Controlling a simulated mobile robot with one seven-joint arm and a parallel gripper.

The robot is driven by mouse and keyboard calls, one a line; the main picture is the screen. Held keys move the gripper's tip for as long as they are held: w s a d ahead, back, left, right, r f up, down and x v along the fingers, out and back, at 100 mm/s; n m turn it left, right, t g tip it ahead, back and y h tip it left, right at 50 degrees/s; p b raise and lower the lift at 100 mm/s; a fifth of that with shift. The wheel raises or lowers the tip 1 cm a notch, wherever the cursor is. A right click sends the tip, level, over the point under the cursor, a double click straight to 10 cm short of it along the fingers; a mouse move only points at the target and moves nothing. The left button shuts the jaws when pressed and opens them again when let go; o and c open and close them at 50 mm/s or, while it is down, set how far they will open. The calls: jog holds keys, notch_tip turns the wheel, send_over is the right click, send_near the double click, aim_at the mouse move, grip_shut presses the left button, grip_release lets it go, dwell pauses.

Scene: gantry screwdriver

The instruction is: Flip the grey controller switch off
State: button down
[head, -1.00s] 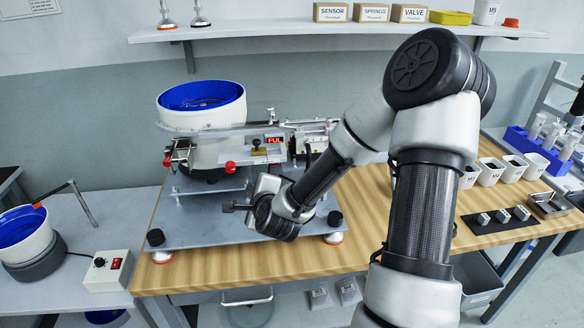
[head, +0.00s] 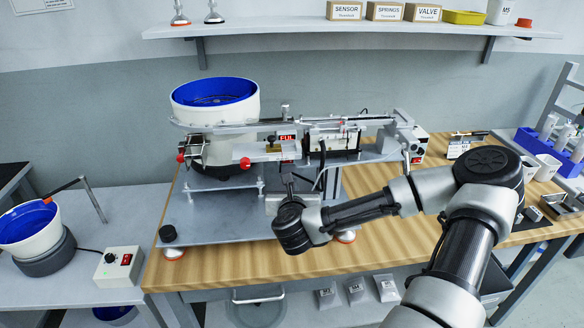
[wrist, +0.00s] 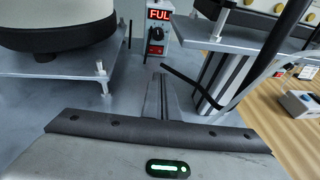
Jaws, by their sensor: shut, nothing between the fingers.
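A metal upright (wrist: 222,75) and a black cable are close on the right of the fingers. The white bowl feeder (head: 215,110) stands left. Another control box (head: 119,264) with a red switch sits on the left table. A further box (head: 418,147) stands behind the machine's right end.

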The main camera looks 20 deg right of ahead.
jog(key=b, duration=0.3)
send_near(291, 162)
jog(key=x, duration=0.4)
jog(key=shift+w+d+f, duration=0.2)
jog(key=shift+f, duration=0.35)
jog(key=shift+w+d, duration=0.3)
jog(key=shift+w, duration=0.4)
jog(key=shift+w+d+r, duration=0.1)
jog(key=shift+w+d, duration=0.05)
